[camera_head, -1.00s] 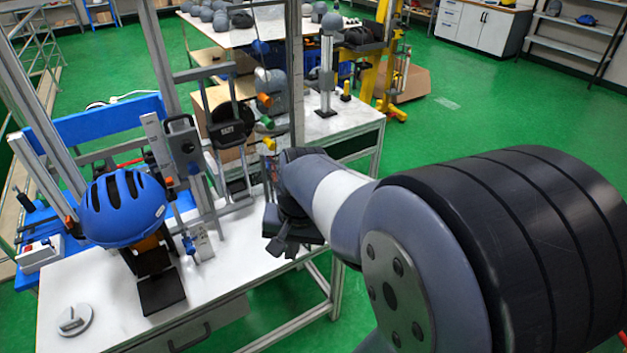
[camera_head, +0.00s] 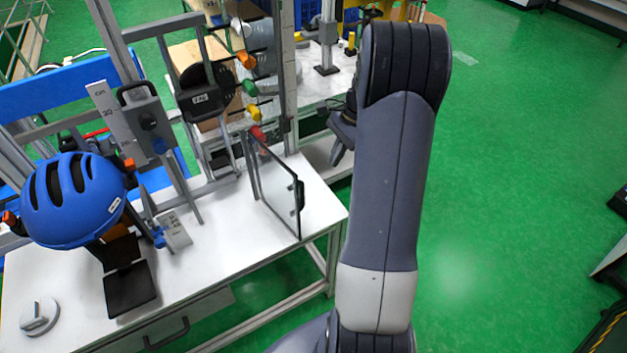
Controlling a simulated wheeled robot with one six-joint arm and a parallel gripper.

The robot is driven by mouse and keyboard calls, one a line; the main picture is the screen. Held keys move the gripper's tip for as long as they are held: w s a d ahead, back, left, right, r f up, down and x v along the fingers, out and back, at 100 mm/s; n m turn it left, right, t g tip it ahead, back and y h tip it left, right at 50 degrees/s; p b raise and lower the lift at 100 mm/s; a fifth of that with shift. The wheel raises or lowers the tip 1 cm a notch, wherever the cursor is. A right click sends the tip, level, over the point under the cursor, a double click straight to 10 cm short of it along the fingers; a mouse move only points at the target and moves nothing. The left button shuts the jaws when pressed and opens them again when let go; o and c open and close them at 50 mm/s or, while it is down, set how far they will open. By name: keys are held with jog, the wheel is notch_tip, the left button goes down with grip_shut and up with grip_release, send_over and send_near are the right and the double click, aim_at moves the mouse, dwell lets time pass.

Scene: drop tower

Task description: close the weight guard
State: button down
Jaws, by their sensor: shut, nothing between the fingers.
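A clear panel with a dark frame and a black handle, which looks like the weight guard (camera_head: 277,198), stands upright at the right end of the white bench. It is swung out from the metal post, towards the bench's front edge. My gripper (camera_head: 341,143) is to the right of the panel and beyond it, partly hidden behind my arm. It is shut and empty, apart from the guard. Stacked grey weights (camera_head: 260,50) stand by the post, behind coloured knobs.
A blue helmet (camera_head: 72,198) sits on the drop tower at left. A round grey knob (camera_head: 39,316) lies at the bench's (camera_head: 75,300) front left. A second bench with a stand (camera_head: 327,45) is behind.

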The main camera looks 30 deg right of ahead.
jog(key=a+f+p, duration=0.2)
jog(key=a+f, duration=0.5)
jog(key=shift+f, duration=0.15)
dwell(0.3)
